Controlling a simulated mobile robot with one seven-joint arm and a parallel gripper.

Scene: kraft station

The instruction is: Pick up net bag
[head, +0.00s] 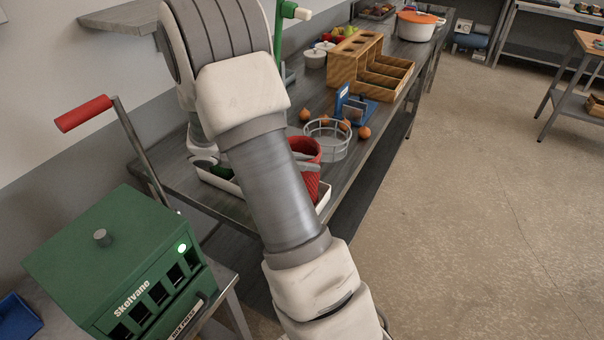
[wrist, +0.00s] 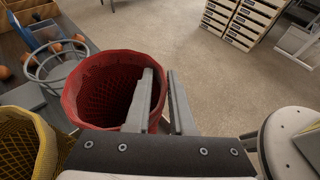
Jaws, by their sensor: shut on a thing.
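A red net bag (wrist: 88,97) with an open mouth stands at the left centre of the wrist view. My gripper (wrist: 160,73) is shut on its right rim, with one finger inside the mouth and the other outside. In the head view part of the red net bag (head: 311,186) shows to the right of my forearm, over the white tray (head: 325,201). My arm hides the gripper and much of the bag there. I cannot tell if the bag touches the tray.
A yellow net bag (wrist: 22,140) is close at left. A round wire frame (head: 328,153) stands beyond the red bag, with onions (head: 364,132) around it. A wooden divided box (head: 372,75) is farther back. A green machine (head: 130,260) is at front left.

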